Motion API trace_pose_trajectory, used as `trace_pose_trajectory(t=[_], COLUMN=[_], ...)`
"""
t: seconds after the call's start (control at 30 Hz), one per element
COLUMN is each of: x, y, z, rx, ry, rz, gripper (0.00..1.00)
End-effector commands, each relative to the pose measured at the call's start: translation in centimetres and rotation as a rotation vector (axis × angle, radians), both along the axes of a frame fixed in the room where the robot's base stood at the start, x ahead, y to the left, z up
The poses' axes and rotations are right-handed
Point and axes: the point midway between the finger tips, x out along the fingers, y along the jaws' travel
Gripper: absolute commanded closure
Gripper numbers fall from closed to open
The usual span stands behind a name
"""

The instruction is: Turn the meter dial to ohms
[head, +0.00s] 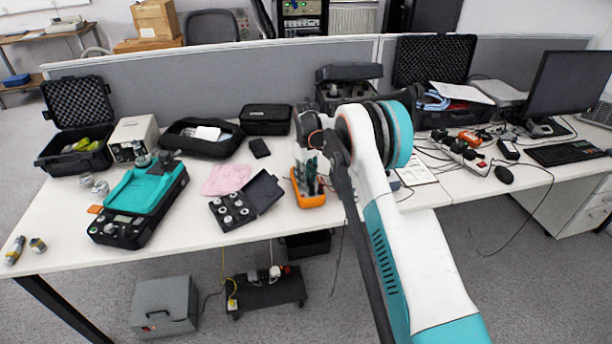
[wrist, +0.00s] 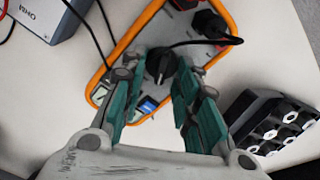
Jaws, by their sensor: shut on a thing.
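The meter (head: 310,202) lies on the white table, right of the case of small weights, with an orange rim and grey face. It also shows in the wrist view (wrist: 236,13), partly covered by my gripper. Its round black dial (wrist: 160,66) sits in the middle of the face. My gripper (wrist: 166,68) has its green fingers on either side of the dial, shut on it. In the head view my gripper (head: 309,172) points down over the meter, and the dial is hidden there. The dial's printed marks are too small to read.
Dark plugs and cables run from the meter's upper end in the wrist view. An open black case of weights (head: 233,210) stands close to the meter, beside a pink cloth (head: 227,179). A power strip (head: 465,158) lies farther right. The table's front edge is near.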

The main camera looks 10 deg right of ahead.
Motion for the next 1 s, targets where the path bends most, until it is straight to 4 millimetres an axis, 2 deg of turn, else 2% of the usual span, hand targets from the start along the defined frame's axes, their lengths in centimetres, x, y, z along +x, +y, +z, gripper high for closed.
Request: trace_pose_trajectory(t=[0.5, 1.0], x=[0.13, 0.14], y=[-0.36, -0.46], z=[0.02, -0.01], rx=[-0.001, -0.001], ry=[-0.001, -0.001], rz=[-0.385, -0.522], gripper=[0.95, 0.95])
